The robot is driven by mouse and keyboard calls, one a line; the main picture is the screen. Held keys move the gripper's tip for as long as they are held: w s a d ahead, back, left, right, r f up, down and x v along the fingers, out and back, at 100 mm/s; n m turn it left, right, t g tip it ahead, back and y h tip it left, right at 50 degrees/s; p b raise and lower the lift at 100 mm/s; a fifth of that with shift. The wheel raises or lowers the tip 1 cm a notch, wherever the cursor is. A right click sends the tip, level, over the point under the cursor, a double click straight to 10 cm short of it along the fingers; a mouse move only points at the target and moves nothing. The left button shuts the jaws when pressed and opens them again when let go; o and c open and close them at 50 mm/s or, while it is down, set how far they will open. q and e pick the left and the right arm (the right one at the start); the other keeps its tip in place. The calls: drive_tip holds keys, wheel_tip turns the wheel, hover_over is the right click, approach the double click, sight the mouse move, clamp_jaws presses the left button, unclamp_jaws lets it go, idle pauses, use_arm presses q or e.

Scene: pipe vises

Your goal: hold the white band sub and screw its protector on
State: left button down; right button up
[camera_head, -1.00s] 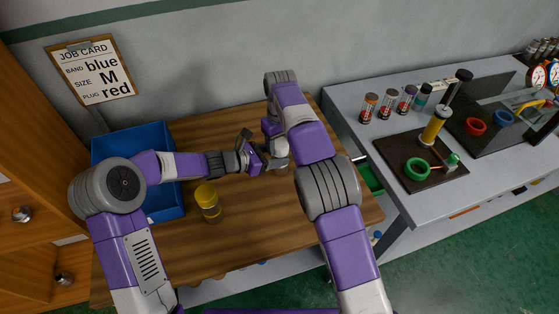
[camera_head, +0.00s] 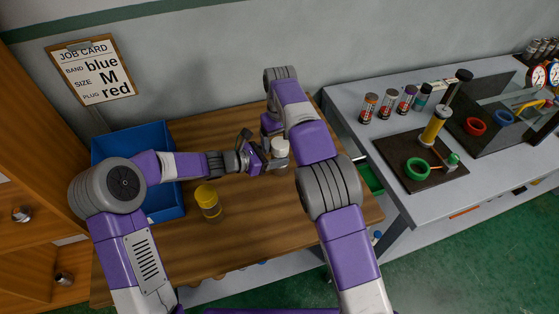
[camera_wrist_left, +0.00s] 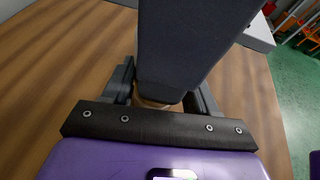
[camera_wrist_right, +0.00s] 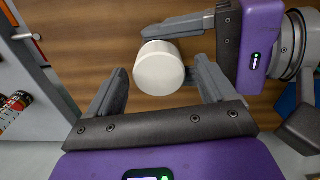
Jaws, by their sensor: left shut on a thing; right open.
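A white cylinder (camera_head: 279,146), the white cap-like piece of the sub and protector, stands upright at my left gripper (camera_head: 262,158) over the wooden table. My left gripper is shut on the sub, below the white top. In the left wrist view a large dark block hides most of the held piece. In the right wrist view the white cylinder (camera_wrist_right: 160,68) shows its plain round end, between and beyond the fingertips of my right gripper (camera_wrist_right: 160,82). My right gripper is open, with a gap to either side. I cannot see a seam between sub and protector.
A yellow-topped cylinder (camera_head: 208,203) stands on the wooden table (camera_head: 250,220), near a blue bin (camera_head: 168,207). The grey bench (camera_head: 400,192) at right carries several banded tubes, a dark board (camera_head: 440,178) with a green ring (camera_head: 417,169), and red and blue rings. A job card hangs on the wall.

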drive_tip(key=shift+r, duration=1.7)
drive_tip(key=o, duration=0.3)
use_arm(q)
drive_tip(key=shift+c, duration=1.1)
unclamp_jaws()
drive_tip(key=p+v, duration=0.1)
drive_tip(key=v, duration=0.6)
drive_tip(key=shift+s+a, duration=0.15)
drive_tip(key=shift+a, duration=0.1)
use_arm(e)
drive_tip(key=shift+r, duration=0.65)
use_arm(q)
drive_tip(key=shift+r, duration=0.1)
